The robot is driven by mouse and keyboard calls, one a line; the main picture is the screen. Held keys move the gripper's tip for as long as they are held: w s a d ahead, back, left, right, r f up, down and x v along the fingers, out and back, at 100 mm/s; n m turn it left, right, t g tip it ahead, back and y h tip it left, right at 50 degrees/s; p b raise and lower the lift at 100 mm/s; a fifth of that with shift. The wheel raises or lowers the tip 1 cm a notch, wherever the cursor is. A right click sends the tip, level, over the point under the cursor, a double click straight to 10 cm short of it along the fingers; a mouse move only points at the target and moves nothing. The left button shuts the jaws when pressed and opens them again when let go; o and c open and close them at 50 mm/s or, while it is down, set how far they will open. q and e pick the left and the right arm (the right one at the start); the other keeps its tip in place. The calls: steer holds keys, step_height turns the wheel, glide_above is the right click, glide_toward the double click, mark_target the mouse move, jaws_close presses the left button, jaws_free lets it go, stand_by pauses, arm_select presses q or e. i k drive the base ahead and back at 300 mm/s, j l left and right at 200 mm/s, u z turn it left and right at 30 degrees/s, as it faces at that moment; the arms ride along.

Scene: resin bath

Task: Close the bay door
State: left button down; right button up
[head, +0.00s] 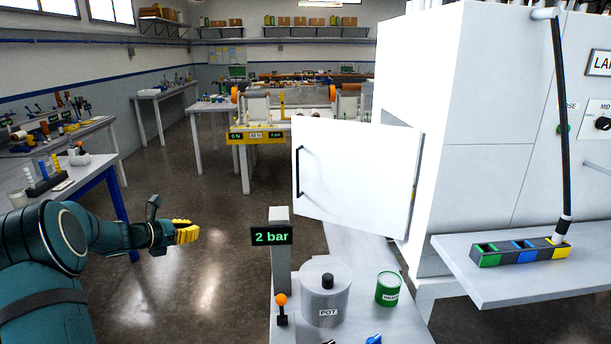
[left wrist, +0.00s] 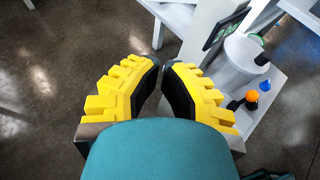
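The bay door (head: 360,170) is a white panel with a black bar handle (head: 300,172) near its left edge. It stands open, swung out from the large white cabinet (head: 480,120), with its right edge by the cabinet front. My left gripper (head: 190,232), with yellow ridged fingers, is left of the door and apart from it, over the floor. In the left wrist view its fingertips (left wrist: 161,64) nearly meet, with nothing between them. The door does not clearly show in that view. My right gripper is not in view.
Below the door, a bench holds a grey pot (head: 325,300), a green can (head: 389,288), a post with a "2 bar" display (head: 272,236) and an orange-knobbed lever (head: 281,305). A shelf with a coloured block rack (head: 520,252) is at right. Floor at left is free.

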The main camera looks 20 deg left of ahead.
mark_target(358, 174)
steer(key=i+l, duration=0.15)
steer(key=i, duration=0.4)
steer(key=i+l, duration=0.2)
steer(key=i, duration=0.3)
